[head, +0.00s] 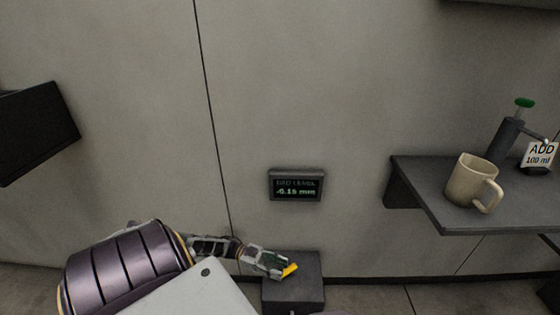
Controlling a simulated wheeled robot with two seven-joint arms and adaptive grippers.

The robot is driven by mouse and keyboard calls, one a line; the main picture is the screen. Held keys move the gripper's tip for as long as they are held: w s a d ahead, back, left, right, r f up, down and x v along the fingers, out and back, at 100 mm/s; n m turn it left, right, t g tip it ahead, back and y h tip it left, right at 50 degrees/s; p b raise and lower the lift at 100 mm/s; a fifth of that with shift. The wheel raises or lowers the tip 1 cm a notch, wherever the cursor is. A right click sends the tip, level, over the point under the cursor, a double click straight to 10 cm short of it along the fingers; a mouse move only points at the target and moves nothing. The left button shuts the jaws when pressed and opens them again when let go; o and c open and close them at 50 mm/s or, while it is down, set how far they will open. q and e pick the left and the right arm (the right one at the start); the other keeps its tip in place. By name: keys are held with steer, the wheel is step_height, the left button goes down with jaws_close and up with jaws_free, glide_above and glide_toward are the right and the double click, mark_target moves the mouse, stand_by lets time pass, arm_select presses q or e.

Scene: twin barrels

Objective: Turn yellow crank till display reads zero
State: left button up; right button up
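The display (296,186) is a small dark panel on the wall in the middle of the head view. Its green text seems to read a bed level of about -6.16 mm, but the first digit is blurred. Below it, a dark grey box (305,292) stands against the wall. A small yellow part, seemingly the yellow crank (290,270), shows over the box top. My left gripper (277,267) reaches in from the left, its fingertips at the yellow part. The fingers cover much of it, and I cannot tell whether they grip it. My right gripper is out of view.
A grey shelf (420,190) at the right holds a beige mug (470,181) and a dark pump device with a green knob (524,102). A card (540,155) there reads "ADD 100 ml". A dark box (38,130) juts out at the left. The wall around the display is clear.

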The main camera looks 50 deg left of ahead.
arm_select(q)
steer(key=shift+v, duration=3.35)
